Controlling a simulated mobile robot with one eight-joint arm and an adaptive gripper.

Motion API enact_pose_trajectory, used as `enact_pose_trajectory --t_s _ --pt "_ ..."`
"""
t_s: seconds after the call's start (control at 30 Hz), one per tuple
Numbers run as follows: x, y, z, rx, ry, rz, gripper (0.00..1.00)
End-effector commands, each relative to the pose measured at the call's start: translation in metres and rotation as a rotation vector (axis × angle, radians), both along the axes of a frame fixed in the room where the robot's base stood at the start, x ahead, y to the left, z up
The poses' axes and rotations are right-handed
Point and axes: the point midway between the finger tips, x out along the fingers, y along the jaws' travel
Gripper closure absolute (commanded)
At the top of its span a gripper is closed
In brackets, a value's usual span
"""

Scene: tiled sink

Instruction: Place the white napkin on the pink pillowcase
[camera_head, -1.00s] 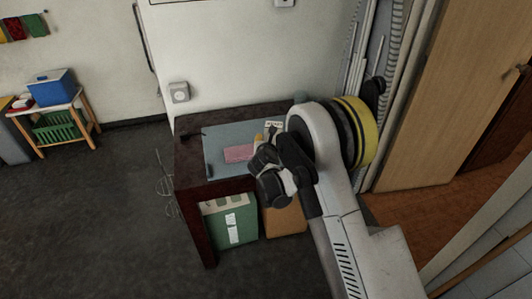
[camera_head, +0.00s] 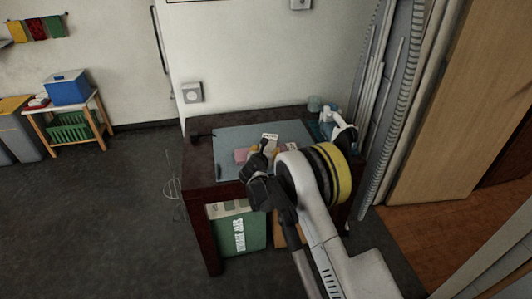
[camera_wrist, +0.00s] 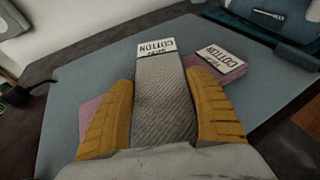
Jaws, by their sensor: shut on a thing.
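My gripper (camera_wrist: 162,95) has its two orange fingers shut on the white napkin (camera_wrist: 163,100), a greyish folded strip with a white COTTON label at its far end. The pink pillowcase (camera_wrist: 230,69) lies on the blue-grey mat beneath, with its own COTTON label. It shows on both sides of the napkin, which covers its middle in the wrist view. I cannot tell whether the napkin touches it. In the head view, my gripper (camera_head: 260,160) is over the mat, and part of the pillowcase (camera_head: 241,155) shows just left of it.
The blue-grey mat (camera_head: 230,139) covers much of the dark red table (camera_head: 197,172). A dark object (camera_head: 200,136) sits at the table's left edge. A white spray bottle (camera_head: 338,128) stands at its right. A green box (camera_head: 238,232) is underneath.

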Motion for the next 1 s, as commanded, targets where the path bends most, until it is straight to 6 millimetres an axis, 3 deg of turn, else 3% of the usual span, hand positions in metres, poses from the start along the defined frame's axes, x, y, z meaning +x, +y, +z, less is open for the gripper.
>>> enact_pose_trajectory --t_s 0.17,0.2,0.23,0.63,0.77,1.0 --pt "0.0 0.0 -0.003 0.0 0.0 0.0 0.65" --pt "0.0 0.0 -0.002 0.0 0.0 0.0 0.22" --pt "0.0 0.0 -0.002 0.0 0.0 0.0 0.13" --pt "-0.003 0.001 0.003 0.0 0.0 0.0 0.12" --pt "-0.022 0.003 0.012 0.0 0.0 0.001 0.12" --pt "-0.072 0.009 0.034 -0.001 0.0 0.002 0.12"
